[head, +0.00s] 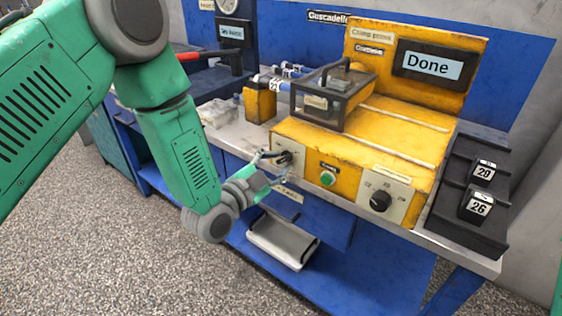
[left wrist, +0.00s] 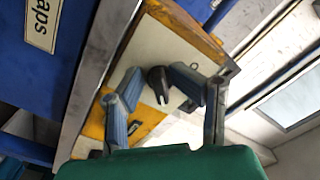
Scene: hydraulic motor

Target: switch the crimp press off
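The yellow crimp press (head: 345,165) stands on the bench, and its display (head: 431,65) reads "Done". A black rotary switch (head: 284,157) sits on a pale plate at the left end of its front panel. My left gripper (head: 276,167) is right at this switch and partly covers it. In the left wrist view the black switch (left wrist: 158,84) shows between the two spread fingers of my left gripper (left wrist: 156,88). The fingers are apart, and I see no clear grip on the switch. The switch's setting marks are not readable. My right gripper is not in view.
A green button (head: 327,179) and a numbered dial (head: 381,201) sit further right on the press front. A dark-framed guard (head: 333,97) stands on top. A black holder (head: 470,200) with tags 29 and 26 is at the right. An open shelf lies below.

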